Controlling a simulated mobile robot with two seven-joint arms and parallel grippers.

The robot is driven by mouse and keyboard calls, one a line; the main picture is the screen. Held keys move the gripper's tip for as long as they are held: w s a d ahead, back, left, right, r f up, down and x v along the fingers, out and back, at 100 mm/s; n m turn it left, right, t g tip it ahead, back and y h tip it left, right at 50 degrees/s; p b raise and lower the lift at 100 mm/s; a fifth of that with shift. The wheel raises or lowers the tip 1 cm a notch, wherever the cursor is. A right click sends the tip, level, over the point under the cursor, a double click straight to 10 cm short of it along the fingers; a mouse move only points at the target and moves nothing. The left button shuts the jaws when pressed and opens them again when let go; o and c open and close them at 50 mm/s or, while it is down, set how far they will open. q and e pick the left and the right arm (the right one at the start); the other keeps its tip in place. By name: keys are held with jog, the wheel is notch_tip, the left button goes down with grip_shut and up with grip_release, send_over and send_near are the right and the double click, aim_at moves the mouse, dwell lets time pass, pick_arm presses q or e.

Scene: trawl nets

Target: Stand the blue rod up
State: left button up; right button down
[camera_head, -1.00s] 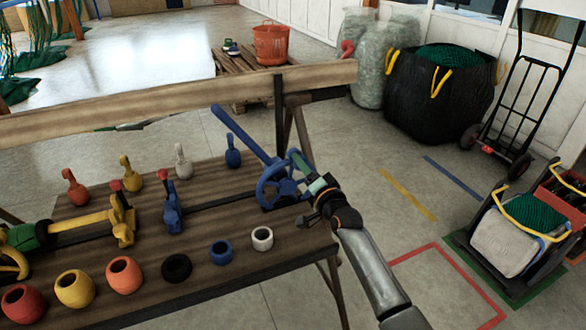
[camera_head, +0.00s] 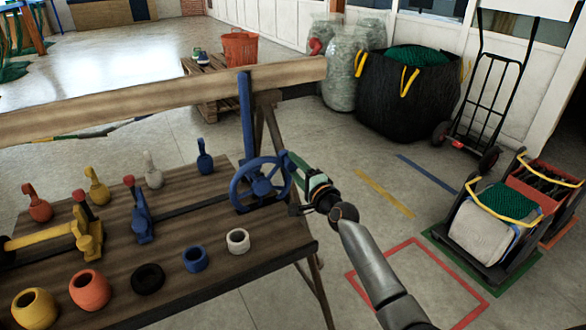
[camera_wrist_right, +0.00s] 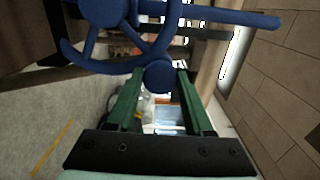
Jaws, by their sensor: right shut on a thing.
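The blue rod (camera_head: 246,115) stands about upright at the far right of the bench, above the blue handwheel (camera_head: 262,184), in front of the wooden beam. In the right wrist view the rod (camera_wrist_right: 225,14) runs to the right from the wheel (camera_wrist_right: 75,62). My right gripper (camera_head: 292,158) is at the right side of the wheel. In the wrist view its green fingers (camera_wrist_right: 160,76) are shut on a round blue part at the wheel's rim. The rod's lower end is hidden behind the wheel. My left gripper is not in view.
The bench (camera_head: 215,262) carries several coloured pots along its front and several small handled pieces behind. A blue lever (camera_head: 140,215) stands left of the wheel. The wooden beam (camera_head: 150,102) crosses behind. Open floor lies right, before a black bag (camera_head: 405,105) and trolley (camera_head: 490,235).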

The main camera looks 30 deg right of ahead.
jog(key=shift+d, duration=0.1)
jog(key=c, duration=0.6)
grip_release()
jog(key=shift+f, duration=0.1)
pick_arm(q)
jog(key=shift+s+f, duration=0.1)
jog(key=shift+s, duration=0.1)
pick_arm(e)
jog(key=o, duration=0.3)
jog(key=shift+s, duration=0.55)
pick_arm(q)
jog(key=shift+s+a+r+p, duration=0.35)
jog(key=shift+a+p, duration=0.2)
jog(key=shift+p, duration=0.3)
pick_arm(e)
jog(key=s, duration=1.1)
jog(key=shift+s+d, duration=0.2)
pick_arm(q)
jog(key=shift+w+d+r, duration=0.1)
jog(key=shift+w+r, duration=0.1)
